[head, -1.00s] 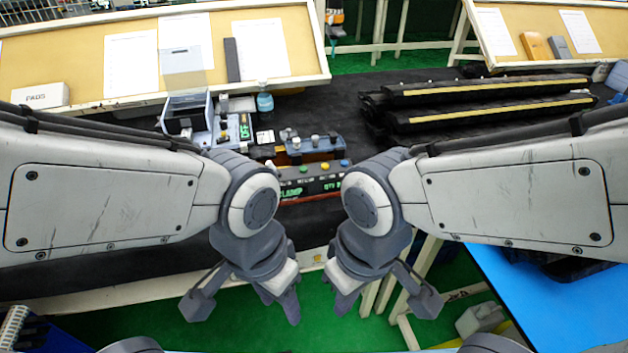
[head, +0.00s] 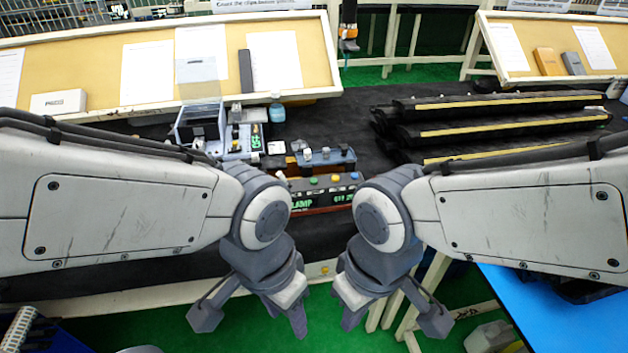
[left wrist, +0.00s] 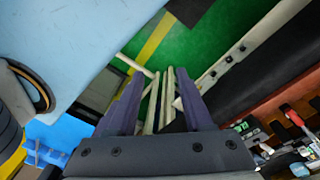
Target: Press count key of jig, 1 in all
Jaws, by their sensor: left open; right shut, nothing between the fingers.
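A control panel (head: 322,198) with a green-lit display and a row of coloured keys stands mid-bench, partly hidden by my arms. Its keys include a green key (head: 313,180), a yellow key (head: 336,178) and a blue key (head: 355,176). I cannot read which one is the count key. A blue-grey fixture (head: 325,158) with several knobs stands just behind it. My left gripper (head: 293,316) is open and empty, in front of the bench edge; its spread fingers show in the left wrist view (left wrist: 158,80). My right gripper (head: 350,314) is shut and empty beside it. Both are apart from the panel.
A machine with a clear cover (head: 200,125) and a small green display stands left of the fixture. Dark trim strips (head: 500,120) lie at right. A blue surface (head: 560,315) is at lower right. Green floor shows below the bench.

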